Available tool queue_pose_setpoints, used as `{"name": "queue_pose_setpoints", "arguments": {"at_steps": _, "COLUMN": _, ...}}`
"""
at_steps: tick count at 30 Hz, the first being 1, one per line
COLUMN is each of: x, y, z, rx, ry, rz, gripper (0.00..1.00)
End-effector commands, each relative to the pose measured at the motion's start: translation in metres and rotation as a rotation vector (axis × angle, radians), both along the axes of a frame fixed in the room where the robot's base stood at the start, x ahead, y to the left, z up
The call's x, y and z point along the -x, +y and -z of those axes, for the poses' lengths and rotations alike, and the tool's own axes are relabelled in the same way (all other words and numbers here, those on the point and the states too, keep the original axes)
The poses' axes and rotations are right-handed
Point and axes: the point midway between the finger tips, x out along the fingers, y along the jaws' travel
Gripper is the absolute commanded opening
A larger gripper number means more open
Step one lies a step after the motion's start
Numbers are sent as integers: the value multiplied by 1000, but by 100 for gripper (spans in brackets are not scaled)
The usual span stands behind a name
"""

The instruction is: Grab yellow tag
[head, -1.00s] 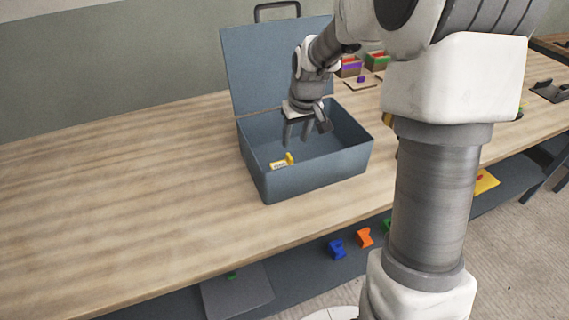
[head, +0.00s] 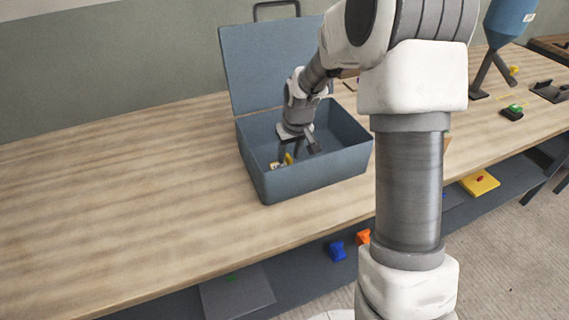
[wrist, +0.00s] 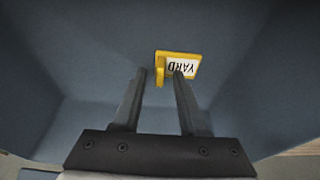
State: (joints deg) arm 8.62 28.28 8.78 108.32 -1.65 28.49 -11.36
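The yellow tag (wrist: 191,57) has a white label reading YARD and a raised yellow tab. It lies on the floor of the open blue-grey box (head: 320,174), near its left end; in the head view the tag (head: 288,158) is partly hidden by my gripper. My gripper (wrist: 160,74) is inside the box, pointing down, with its two fingers apart. In the wrist view the tab shows between the fingertips and the right fingertip overlaps the label's lower edge. I cannot tell whether a finger touches the tag.
The box's raised lid (head: 268,62) stands behind my gripper, and the box walls surround it. The wooden table (head: 110,190) is clear to the left. Blue (head: 337,251) and orange (head: 364,237) pieces lie on the lower shelf. A blue hopper (head: 509,18) stands at the right.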

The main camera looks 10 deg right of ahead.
Motion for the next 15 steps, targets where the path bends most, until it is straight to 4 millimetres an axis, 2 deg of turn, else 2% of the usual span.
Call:
{"name": "queue_pose_setpoints", "arguments": {"at_steps": 1, "x": 0, "y": 0, "z": 0, "rx": 0, "ry": 0, "rz": 0, "gripper": 31}}
{"name": "queue_pose_setpoints", "arguments": {"at_steps": 6, "x": 0, "y": 0, "z": 0, "rx": 0, "ry": 0, "rz": 0, "gripper": 0}}
{"name": "queue_pose_setpoints", "arguments": {"at_steps": 15, "x": 0, "y": 0, "z": 0, "rx": 0, "ry": 0, "rz": 1, "gripper": 0}}
